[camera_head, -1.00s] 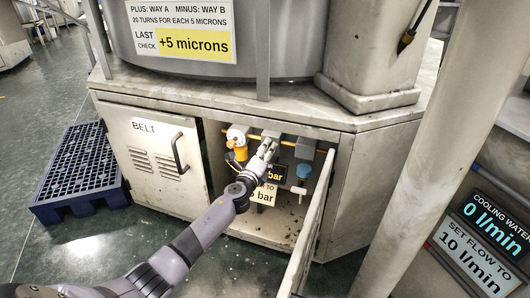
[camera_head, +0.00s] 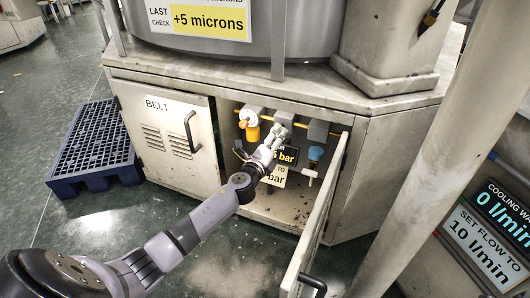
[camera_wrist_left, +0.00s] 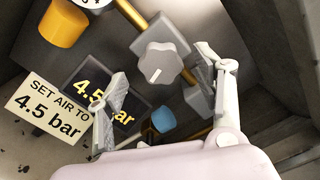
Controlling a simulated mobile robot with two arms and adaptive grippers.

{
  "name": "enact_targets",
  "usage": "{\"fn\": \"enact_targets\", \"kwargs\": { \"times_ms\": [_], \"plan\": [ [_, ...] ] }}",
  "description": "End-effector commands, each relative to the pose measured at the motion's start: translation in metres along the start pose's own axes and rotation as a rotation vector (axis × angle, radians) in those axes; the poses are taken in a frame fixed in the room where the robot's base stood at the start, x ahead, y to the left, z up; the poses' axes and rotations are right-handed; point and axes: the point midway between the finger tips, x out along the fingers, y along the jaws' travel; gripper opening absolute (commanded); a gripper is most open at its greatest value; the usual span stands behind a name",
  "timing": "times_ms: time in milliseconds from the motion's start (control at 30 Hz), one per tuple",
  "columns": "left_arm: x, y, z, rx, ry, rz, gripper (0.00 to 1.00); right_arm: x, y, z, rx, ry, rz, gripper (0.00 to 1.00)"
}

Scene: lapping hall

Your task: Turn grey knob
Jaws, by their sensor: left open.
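The grey knob (camera_wrist_left: 158,62) is a lobed dial with a white pointer line, on a grey block in the left wrist view. My left gripper (camera_wrist_left: 161,72) is open, with one finger on each side of the knob in that view. In the head view my left gripper (camera_head: 276,138) reaches into the open cabinet and hides the knob. A black display (camera_wrist_left: 104,92) shows yellow digits, about 4.5 bar, partly covered by a finger. A sign (camera_wrist_left: 45,108) below it reads "SET AIR TO 4.5 bar". My right gripper is not in view.
An orange cup (camera_head: 252,131) and a blue-topped part (camera_head: 315,153) flank the knob area under a yellow pipe. The open cabinet door (camera_head: 322,215) stands at the right of the opening. A closed BELT door (camera_head: 168,140) is left, with a blue pallet (camera_head: 95,140) beyond.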

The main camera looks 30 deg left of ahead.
Motion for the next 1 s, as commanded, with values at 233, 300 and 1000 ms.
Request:
{"fn": "enact_targets", "kwargs": {
  "times_ms": [233, 300, 1000],
  "plan": [
    [-0.049, 0.001, -0.001, 0.001, 0.004, 0.002, 0.62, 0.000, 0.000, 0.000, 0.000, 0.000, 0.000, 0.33],
    [-0.060, 0.001, -0.001, 0.000, 0.003, 0.001, 0.62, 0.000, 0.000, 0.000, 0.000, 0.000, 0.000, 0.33],
    [-0.081, 0.000, 0.000, 0.000, 0.001, 0.000, 0.62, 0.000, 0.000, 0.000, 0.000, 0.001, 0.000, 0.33]
  ]
}}
